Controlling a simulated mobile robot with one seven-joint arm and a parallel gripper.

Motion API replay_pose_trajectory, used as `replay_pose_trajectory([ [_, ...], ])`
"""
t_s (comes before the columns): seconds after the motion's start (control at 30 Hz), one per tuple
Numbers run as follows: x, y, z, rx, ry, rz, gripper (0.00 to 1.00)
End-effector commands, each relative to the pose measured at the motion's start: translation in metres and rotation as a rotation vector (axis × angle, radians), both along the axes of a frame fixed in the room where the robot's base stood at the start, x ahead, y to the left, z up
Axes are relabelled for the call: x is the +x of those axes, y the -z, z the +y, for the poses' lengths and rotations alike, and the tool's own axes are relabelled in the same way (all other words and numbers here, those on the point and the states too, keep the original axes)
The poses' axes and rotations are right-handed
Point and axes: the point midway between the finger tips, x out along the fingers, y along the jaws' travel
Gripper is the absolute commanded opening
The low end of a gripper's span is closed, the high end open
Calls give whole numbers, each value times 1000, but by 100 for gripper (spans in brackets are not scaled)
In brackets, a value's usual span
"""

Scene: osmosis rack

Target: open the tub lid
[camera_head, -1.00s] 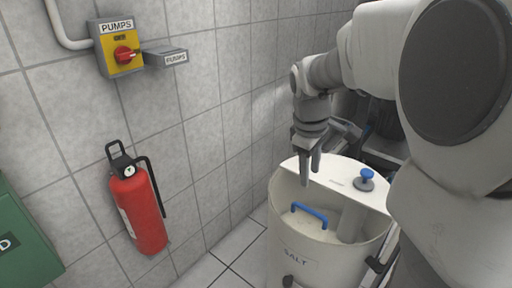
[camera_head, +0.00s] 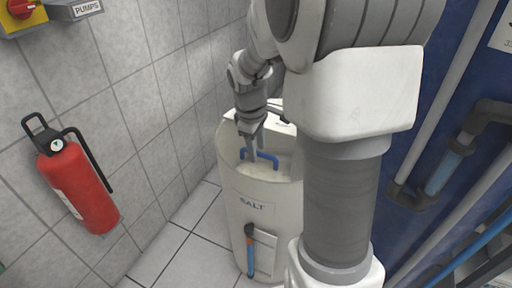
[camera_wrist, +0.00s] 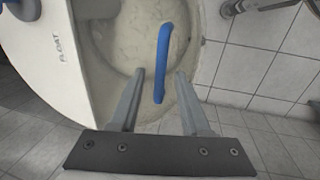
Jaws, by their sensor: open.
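The tub (camera_head: 262,205) is a cream cylinder marked SALT, standing on the floor against the tiled wall. A white flat cover (camera_wrist: 45,55) marked FLOAT spans part of its top. A blue bar handle (camera_head: 262,158) stands over the front part, above a pale rough surface; I cannot tell the lid panel's edges there. My gripper (camera_head: 252,150) points down at the blue handle. In the wrist view, my gripper (camera_wrist: 161,75) is open, with a finger on each side of the blue handle (camera_wrist: 163,55) and visible gaps. The tub's right side is hidden by my arm.
A red fire extinguisher (camera_head: 78,185) hangs on the left wall, below the PUMPS switch box (camera_head: 22,14). Grey pipes (camera_head: 445,110) run along a blue panel at right. A blue-handled tool (camera_head: 250,255) hangs on the tub front. Tiled floor (camera_head: 185,250) is free at left.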

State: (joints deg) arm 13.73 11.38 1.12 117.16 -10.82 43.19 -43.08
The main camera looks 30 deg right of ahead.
Motion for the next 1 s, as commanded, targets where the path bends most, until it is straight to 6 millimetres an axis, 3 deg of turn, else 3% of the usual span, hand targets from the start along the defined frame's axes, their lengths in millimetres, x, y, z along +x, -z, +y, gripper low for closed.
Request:
replay_pose_trajectory([
  [0.07,0,0,0,0,0,0,47],
  [0.33,0,0,0,1,0,1,0],
  [1.0,0,0,0,0,0,0,0],
])
